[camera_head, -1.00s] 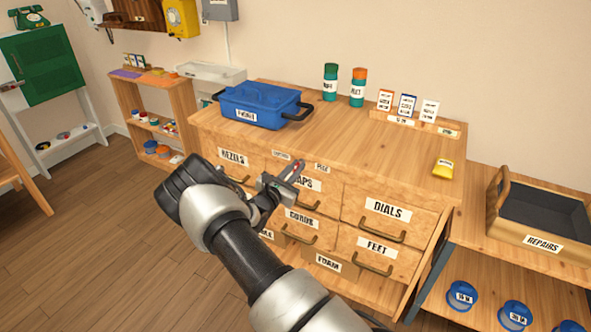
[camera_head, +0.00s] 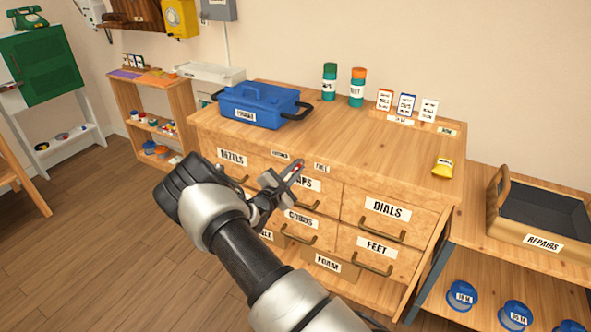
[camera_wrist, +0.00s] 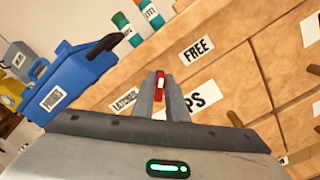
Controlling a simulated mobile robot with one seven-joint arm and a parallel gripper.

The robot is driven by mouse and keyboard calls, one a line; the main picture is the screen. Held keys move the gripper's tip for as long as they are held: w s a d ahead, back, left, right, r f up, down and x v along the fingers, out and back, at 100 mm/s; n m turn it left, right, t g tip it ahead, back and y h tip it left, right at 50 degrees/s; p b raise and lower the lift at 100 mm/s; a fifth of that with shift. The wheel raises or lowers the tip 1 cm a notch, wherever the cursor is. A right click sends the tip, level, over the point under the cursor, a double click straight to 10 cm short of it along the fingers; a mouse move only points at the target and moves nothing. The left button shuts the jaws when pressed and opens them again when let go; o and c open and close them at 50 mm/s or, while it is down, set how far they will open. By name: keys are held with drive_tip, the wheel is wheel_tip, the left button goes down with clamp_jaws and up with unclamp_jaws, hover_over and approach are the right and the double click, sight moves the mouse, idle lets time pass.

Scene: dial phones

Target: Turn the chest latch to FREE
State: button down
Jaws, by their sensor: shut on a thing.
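The chest (camera_head: 400,139) is a wooden drawer unit, and its latch is a small red piece with a white mark (camera_wrist: 160,84) on the front face, near the top. The wrist view shows the latch between the fingertips of my gripper (camera_wrist: 161,88), which is shut on it. The FREE label (camera_wrist: 197,49) is to the upper right of the latch and the LATCHED label (camera_wrist: 124,100) is to its left. In the head view my gripper (camera_head: 294,172) is at the chest front between these labels. The fingers hide part of the latch, so I cannot tell which way it points.
Drawer handles (camera_head: 383,232) stick out below my gripper. The REPAIRS tray (camera_head: 543,243) is at the right.

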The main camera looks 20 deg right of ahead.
idle(0.4)
drive_tip(key=c, duration=1.8)
unclamp_jaws()
drive_tip(key=shift+c, duration=0.2)
drive_tip(key=shift+s+a, duration=0.1)
drive_tip(key=p+v, duration=0.3)
drive_tip(key=v, duration=1.4)
drive_tip(key=shift+s, duration=0.1)
